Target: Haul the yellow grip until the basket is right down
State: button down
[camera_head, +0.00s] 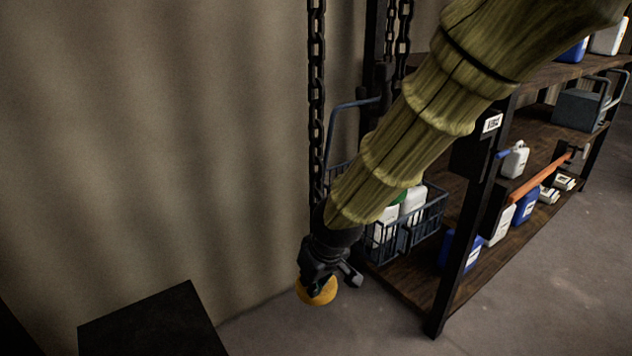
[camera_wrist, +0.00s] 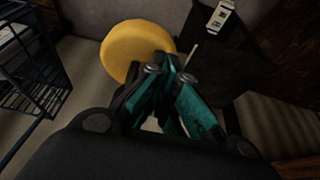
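The yellow grip (camera_head: 317,291) is a round knob at the low end of a dark chain (camera_head: 316,90). My gripper (camera_head: 321,277) is at the knob, with its fingers pointing down. In the wrist view the teal fingers of my gripper (camera_wrist: 168,72) are drawn together against the near side of the yellow grip (camera_wrist: 130,48); the exact contact is hidden. The blue wire basket (camera_head: 432,212) holds white and green containers and hangs beside the shelf, partly behind my arm. It also shows at the left of the wrist view (camera_wrist: 45,75). Its underside is partly hidden.
A dark-framed shelf (camera_head: 440,290) with wooden boards and several jugs stands at the right. A black block (camera_head: 150,320) is at the lower left. The wall (camera_head: 150,140) is close behind the chain. Bare floor (camera_head: 540,290) lies at the front right.

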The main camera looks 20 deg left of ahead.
notch_tip(320, 180, up, 10)
jog(key=p, duration=0.7)
jog(key=shift+r, duration=0.2)
jog(key=shift+f, duration=0.1)
jog(key=shift+f+b, duration=2.25)
jog(key=shift+f, duration=1.9)
jog(key=shift+r, duration=0.2)
notch_tip(320, 180, up, 8)
jog(key=p, duration=0.6)
notch_tip(320, 180, up, 5)
jog(key=p, duration=0.3)
jog(key=shift+p, duration=0.35)
